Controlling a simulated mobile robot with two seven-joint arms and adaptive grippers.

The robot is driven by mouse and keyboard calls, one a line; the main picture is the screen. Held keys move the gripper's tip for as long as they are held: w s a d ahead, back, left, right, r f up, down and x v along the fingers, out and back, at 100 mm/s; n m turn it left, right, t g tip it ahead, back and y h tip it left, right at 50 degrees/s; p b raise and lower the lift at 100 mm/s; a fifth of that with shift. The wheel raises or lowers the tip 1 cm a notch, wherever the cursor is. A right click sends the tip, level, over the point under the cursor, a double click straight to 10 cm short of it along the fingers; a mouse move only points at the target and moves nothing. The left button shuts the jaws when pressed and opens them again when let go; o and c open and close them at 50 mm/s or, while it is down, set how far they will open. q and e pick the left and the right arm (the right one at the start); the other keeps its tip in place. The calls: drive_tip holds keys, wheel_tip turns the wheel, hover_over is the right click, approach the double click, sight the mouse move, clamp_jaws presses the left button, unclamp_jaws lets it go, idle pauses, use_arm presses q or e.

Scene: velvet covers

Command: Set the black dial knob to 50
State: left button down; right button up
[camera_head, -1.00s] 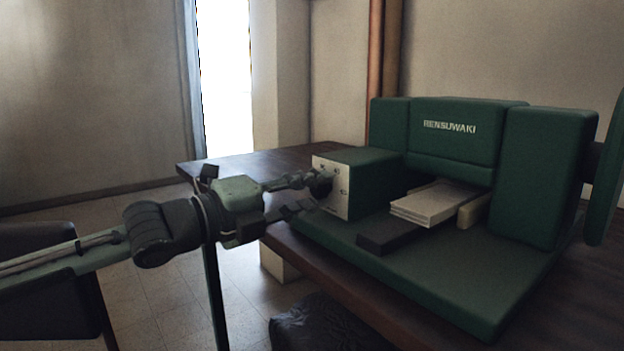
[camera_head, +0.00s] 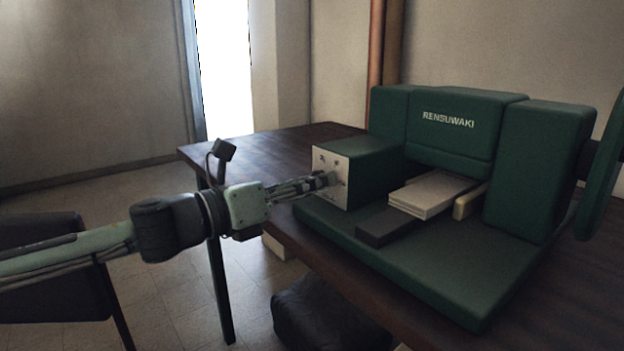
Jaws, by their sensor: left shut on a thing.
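The green machine labelled RENSUWAKI (camera_head: 448,121) stands on the dark wooden table. Its control box (camera_head: 368,152) at the left has a pale front panel (camera_head: 324,158) with small fittings and marks. My left gripper (camera_head: 328,182) reaches in from the left, its fingers closed together at this panel. It is shut on the black dial knob, which the fingers almost wholly hide. The dial's number and pointer cannot be read from here. My right gripper is not in view.
A stack of pale plates (camera_head: 432,196) and a dark block (camera_head: 388,227) lie on the machine's green base (camera_head: 450,270). The table top (camera_head: 270,155) behind the box is clear. A dark bag-like object (camera_head: 325,318) is on the floor below the table's edge.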

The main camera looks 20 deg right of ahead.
use_arm(q)
drive_tip(key=shift+m, duration=1.2)
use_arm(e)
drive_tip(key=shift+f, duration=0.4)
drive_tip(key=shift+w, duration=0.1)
use_arm(q)
drive_tip(key=c, duration=1.2)
unclamp_jaws()
drive_tip(key=shift+a, duration=0.1)
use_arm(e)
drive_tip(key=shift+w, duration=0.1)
use_arm(q)
drive_tip(key=v, duration=1.1)
drive_tip(key=shift+s+a, duration=0.15)
drive_tip(key=shift+a, duration=0.25)
